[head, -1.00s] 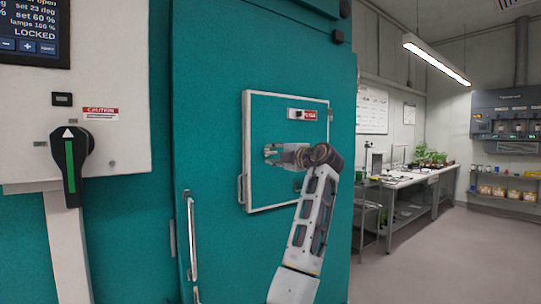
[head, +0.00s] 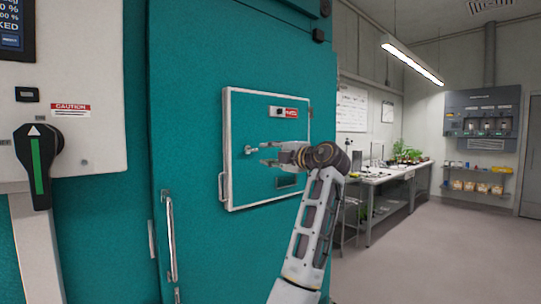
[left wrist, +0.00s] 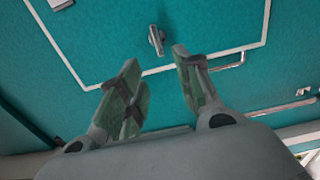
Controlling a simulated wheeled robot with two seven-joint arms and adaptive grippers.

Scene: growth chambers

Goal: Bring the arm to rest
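My left gripper (head: 264,154) is in front of the small white-framed hatch (head: 240,110) in the teal chamber door. Its fingers are apart with nothing between them. A small metal latch knob (head: 250,150) on the hatch shows just left of the fingertips. In the left wrist view the open fingers (left wrist: 155,58) point towards the hatch, and the knob (left wrist: 156,40) lies beyond them, apart from both. The hatch looks shut. My right gripper is not in view.
The teal chamber door (head: 190,60) has a long vertical handle (head: 170,238) at lower left. A white control panel (head: 85,130) with a black and green lever (head: 37,165) stands at the left. A bench with plants (head: 390,175) is at the back right, with clear floor in front.

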